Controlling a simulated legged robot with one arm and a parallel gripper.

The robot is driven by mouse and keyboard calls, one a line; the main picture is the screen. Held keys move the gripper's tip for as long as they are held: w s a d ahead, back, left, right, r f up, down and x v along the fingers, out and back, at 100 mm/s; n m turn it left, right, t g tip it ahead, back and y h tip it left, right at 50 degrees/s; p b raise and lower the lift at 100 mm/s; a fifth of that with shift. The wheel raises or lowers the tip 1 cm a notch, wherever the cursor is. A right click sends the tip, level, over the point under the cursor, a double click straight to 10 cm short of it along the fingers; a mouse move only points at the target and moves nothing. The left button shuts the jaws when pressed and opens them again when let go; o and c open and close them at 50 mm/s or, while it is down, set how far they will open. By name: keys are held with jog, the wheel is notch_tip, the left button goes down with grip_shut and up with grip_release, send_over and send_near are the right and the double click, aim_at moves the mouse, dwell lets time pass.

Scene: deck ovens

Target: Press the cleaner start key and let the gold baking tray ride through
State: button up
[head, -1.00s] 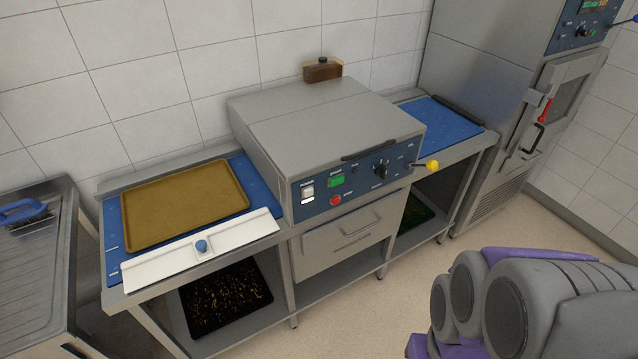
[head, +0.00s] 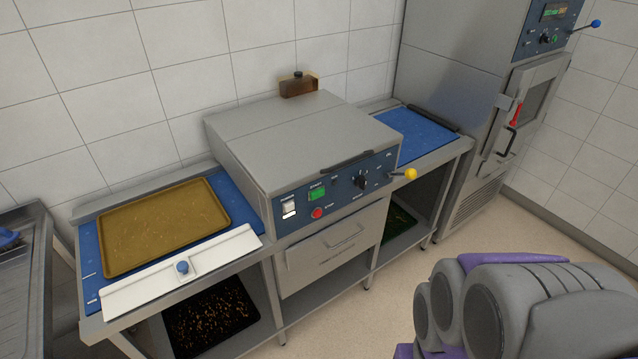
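The gold baking tray (head: 165,225) lies flat on the blue infeed belt (head: 91,262) at the left of the cleaner. The cleaner (head: 290,145) is a grey metal box with a blue control panel. A green key (head: 317,194), which looks like the start key, sits above a red stop button (head: 317,213). A white switch (head: 289,207) is left of them. The blue outfeed belt (head: 415,135) at the right is empty. My arm shows at the lower right, apart from the cleaner; my gripper is not in view.
A white guide bar with a blue knob (head: 182,267) runs along the front of the infeed belt. A yellow-tipped lever (head: 410,174) sticks out at the panel's right end. A tall oven (head: 470,100) stands at the right. The floor (head: 390,290) before the cleaner is clear.

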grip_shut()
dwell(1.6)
